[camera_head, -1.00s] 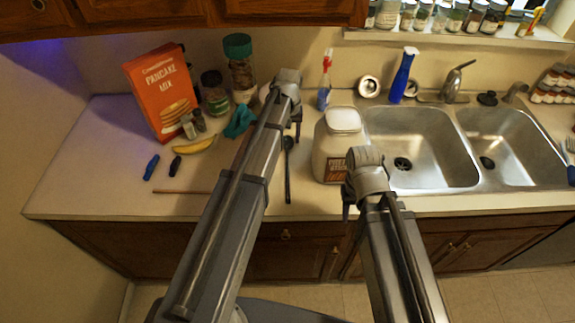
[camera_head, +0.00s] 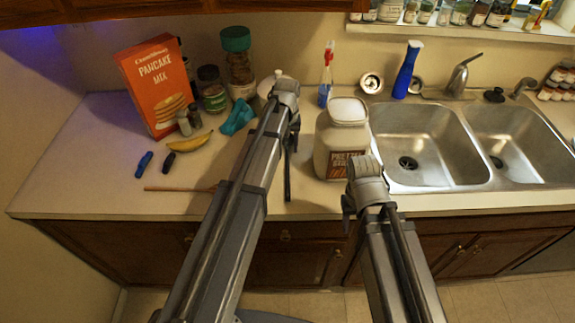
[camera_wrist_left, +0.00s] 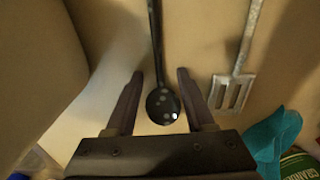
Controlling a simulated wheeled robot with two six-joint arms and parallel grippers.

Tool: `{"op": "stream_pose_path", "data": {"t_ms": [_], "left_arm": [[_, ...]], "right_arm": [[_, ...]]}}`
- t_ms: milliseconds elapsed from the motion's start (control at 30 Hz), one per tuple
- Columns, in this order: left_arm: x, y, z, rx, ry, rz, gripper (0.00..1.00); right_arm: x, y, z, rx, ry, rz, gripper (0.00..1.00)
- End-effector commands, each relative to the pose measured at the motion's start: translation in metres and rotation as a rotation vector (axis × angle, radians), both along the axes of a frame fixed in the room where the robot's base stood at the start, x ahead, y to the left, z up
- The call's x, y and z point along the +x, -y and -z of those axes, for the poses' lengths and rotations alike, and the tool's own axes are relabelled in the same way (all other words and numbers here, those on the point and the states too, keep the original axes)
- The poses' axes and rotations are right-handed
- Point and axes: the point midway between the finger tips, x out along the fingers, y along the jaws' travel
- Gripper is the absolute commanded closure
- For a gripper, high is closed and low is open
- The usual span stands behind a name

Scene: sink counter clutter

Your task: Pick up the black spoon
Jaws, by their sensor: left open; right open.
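The black spoon (camera_head: 287,178) lies on the counter left of the large white tub, its handle toward the front edge. In the head view my left gripper (camera_head: 293,138) covers its bowl. In the left wrist view the spoon (camera_wrist_left: 162,104) shows its bowl between the open fingers of my left gripper (camera_wrist_left: 160,75), with the handle running away past the fingertips. Neither finger visibly touches it; the height of the gap cannot be told. My right gripper (camera_head: 349,212) is open and empty in front of the white tub, near the counter's front edge.
The white tub (camera_head: 342,140) stands close right of the spoon. A slotted metal spatula (camera_wrist_left: 232,88) lies beside it, with a teal cloth (camera_head: 238,118) nearby. A pancake mix box (camera_head: 158,88), jars and a banana (camera_head: 188,143) stand left. The double sink (camera_head: 425,145) is right.

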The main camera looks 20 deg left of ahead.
Motion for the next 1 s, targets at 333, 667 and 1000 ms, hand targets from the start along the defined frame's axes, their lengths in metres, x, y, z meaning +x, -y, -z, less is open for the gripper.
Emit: {"op": "stream_pose_path", "data": {"t_ms": [333,667,1000], "left_arm": [[0.0000,0.0003,-0.0013,0.000,0.000,0.000,0.65],[0.0000,0.0002,-0.0013,0.000,0.000,0.000,1.00],[-0.0001,0.0002,-0.0013,0.000,0.000,0.000,1.00]], "right_arm": [[0.0000,0.0000,-0.0013,0.000,0.000,0.000,0.51],[0.0000,0.0000,-0.0013,0.000,0.000,0.000,0.51],[0.0000,0.0000,-0.0013,0.000,0.000,0.000,0.51]]}}
